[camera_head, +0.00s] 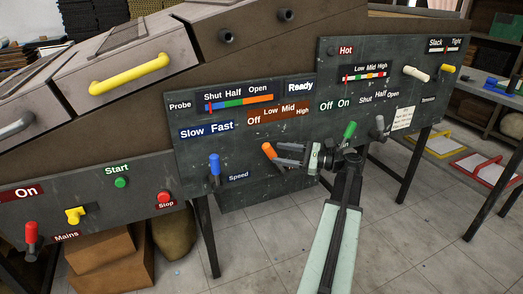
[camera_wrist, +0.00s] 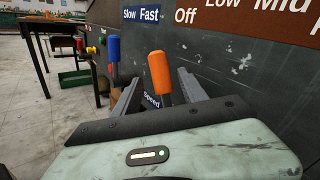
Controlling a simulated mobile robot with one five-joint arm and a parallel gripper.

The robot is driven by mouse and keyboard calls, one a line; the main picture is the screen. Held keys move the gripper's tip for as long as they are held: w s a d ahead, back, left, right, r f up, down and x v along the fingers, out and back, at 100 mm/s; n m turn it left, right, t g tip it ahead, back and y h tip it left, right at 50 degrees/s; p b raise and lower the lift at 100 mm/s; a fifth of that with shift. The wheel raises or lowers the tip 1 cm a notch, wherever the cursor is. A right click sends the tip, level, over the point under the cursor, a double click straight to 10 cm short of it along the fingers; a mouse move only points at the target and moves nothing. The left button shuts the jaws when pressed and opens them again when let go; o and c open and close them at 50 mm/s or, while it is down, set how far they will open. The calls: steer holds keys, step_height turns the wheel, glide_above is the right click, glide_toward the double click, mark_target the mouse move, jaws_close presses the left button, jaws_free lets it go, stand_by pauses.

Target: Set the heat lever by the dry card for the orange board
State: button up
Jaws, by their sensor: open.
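The heat lever has an orange handle (camera_head: 268,150) and sits under the orange-brown "Off Low Mid High" label (camera_head: 278,115). It leans up and left, toward the "Off" end; its base is hidden by my gripper. My gripper (camera_head: 290,155) is open at the lever. In the wrist view the orange handle (camera_wrist: 160,72) stands between the two open fingers (camera_wrist: 160,92), with no clear contact. A small white paper card (camera_head: 403,118) with lines of text is on the right panel; its writing is too small to read. I cannot make out an orange board.
Yellow (camera_head: 440,147) and red (camera_head: 478,167) framed boards lie at the far right. Open floor lies before the panel.

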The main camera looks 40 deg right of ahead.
steer(key=x, duration=0.7)
steer(key=shift+w+a, duration=0.1)
steer(key=shift+w, duration=0.15)
jaws_close()
stand_by(1.1)
